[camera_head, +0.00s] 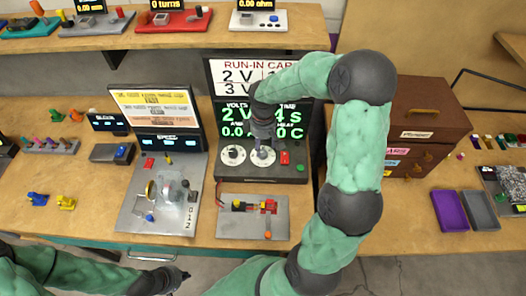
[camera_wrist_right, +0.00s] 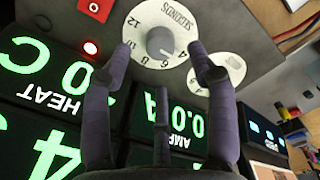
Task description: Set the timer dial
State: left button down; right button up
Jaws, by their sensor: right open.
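The timer dial (camera_wrist_right: 142,22) is a white disc marked SECONDS with a grey knob (camera_wrist_right: 160,41) in the middle; it is also the right-hand dial (camera_head: 263,157) on the black run-in panel (camera_head: 288,177). My right gripper (camera_wrist_right: 161,58) is open, with purple fingers spread to either side of the knob; no contact shows. In the head view my right gripper (camera_head: 263,146) points down over this dial and partly covers it. The green display (camera_head: 289,115) reads 2 V, 4 s, 0.0 A and 0 C. My left gripper (camera_head: 172,277) is low at the front edge, its fingers unclear.
An AMPS dial (camera_head: 233,155) sits just left of the timer dial. A red button (camera_head: 284,158) and a small red light (camera_wrist_right: 90,48) lie on its other side. A grey fixture board (camera_head: 252,217) lies in front; a brown drawer cabinet (camera_head: 422,115) stands right.

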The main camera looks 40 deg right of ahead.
aim_at(263, 152)
jog(key=shift+f+b, duration=0.4)
jog(key=shift+f, duration=1.85)
jog(key=c, duration=1.2)
